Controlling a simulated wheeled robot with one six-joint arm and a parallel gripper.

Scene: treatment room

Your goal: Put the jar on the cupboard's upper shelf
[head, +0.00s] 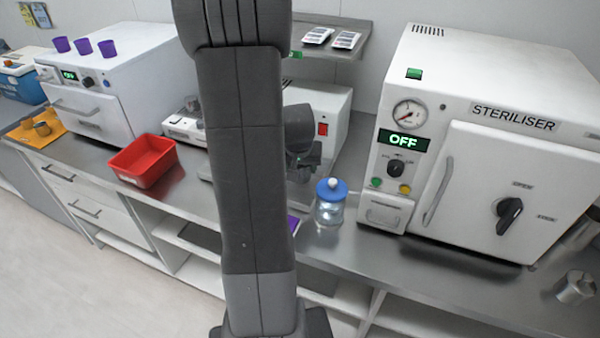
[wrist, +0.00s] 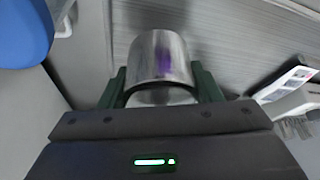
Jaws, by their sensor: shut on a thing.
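In the wrist view my gripper (wrist: 162,82) is shut on a shiny metal cylinder (wrist: 162,56), with a dark green finger on each side of it. The cylinder has a purple reflection; I cannot tell for certain whether it is the task's jar. In the head view my arm hides the held thing, and only part of my gripper (head: 304,165) shows. A clear jar with a blue lid (head: 330,206) stands on the counter beside my gripper. Open white shelves (head: 195,275) lie under the counter, partly hidden by my arm.
The white steriliser (head: 505,165) stands right of the blue-lidded jar. A red bin (head: 143,162) and a white device (head: 185,127) stand to the left. A wall shelf (head: 355,25) holds flat packs. The steel counter (head: 390,262) is clear in front of the steriliser.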

